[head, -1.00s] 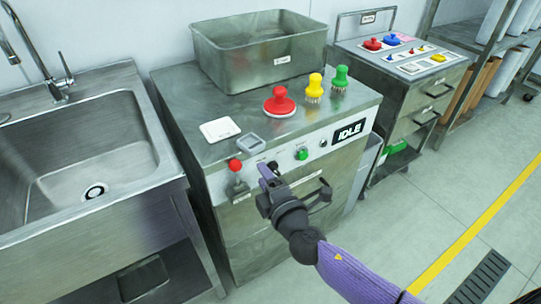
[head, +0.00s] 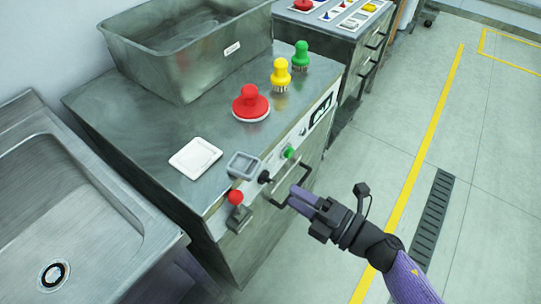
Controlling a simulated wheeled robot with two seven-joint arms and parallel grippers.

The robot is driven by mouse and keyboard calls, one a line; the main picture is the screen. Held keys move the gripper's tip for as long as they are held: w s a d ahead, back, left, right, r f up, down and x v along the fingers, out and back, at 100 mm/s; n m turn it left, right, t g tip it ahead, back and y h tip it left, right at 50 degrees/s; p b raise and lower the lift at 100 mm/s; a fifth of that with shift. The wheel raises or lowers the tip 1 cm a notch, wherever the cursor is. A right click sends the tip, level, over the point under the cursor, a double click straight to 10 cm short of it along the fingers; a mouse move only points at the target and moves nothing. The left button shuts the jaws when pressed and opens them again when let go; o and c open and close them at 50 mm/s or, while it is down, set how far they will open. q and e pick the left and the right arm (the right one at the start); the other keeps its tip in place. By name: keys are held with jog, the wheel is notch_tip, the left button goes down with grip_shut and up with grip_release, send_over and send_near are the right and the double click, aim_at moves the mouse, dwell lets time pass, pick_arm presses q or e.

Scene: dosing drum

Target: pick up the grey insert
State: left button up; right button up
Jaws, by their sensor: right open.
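The grey insert (head: 244,165) is a small square grey piece with a raised rim. It lies on the steel cabinet top near its front edge, just right of a white square tray (head: 196,157). My right gripper (head: 301,198) is open and empty, in front of the cabinet's front panel, to the right of and lower in the picture than the insert. It does not touch the insert. My left gripper is not in view.
Red (head: 251,103), yellow (head: 281,75) and green (head: 300,56) knobbed tools stand behind the insert. A steel bin (head: 190,50) sits at the back. A red-knobbed lever (head: 237,205), a black knob and a handle project from the front. A sink (head: 70,215) is at left.

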aim_at(256, 174)
jog(key=x, duration=0.8)
jog(key=shift+a+b, duration=0.25)
jog(key=shift+b, duration=0.15)
jog(key=shift+w+a, duration=0.45)
jog(key=shift+a, duration=0.1)
grip_shut()
